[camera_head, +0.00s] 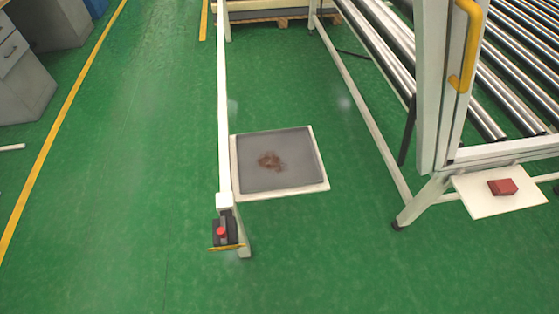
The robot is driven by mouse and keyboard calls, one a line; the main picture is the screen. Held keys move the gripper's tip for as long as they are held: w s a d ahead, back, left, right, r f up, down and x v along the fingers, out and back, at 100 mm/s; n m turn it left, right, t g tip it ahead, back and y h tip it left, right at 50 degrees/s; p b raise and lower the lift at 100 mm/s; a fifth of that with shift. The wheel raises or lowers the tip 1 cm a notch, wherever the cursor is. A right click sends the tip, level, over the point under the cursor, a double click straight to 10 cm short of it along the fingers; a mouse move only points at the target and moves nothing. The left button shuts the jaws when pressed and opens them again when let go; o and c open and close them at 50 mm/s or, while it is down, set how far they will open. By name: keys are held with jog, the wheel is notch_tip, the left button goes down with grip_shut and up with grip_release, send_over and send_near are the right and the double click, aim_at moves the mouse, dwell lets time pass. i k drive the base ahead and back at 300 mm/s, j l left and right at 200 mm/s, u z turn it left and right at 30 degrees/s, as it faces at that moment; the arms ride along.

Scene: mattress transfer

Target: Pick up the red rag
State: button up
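A small red block-shaped thing, which looks like the folded red rag (502,187), lies on a white board (480,205) at the right. The board sits low beside the white frame of the roller conveyor. My gripper is not in view, so I cannot see whether it is open or shut.
A grey-topped tray with a brown stain (290,180) stands left of the conveyor's frame (440,100). A white rail (222,100) ends at a post with a red button (221,232). Grey cabinets (25,85) stand at far left. Green floor (140,200) is clear between.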

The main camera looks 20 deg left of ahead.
aim_at(504, 187)
jog(key=i+l+u, duration=0.1)
jog(key=i+l, duration=0.45)
jog(key=i+l+u, duration=0.1)
jog(key=i+l, duration=0.4)
jog(key=i+l+u, duration=0.1)
jog(key=i+l, duration=0.35)
jog(key=l, duration=0.3)
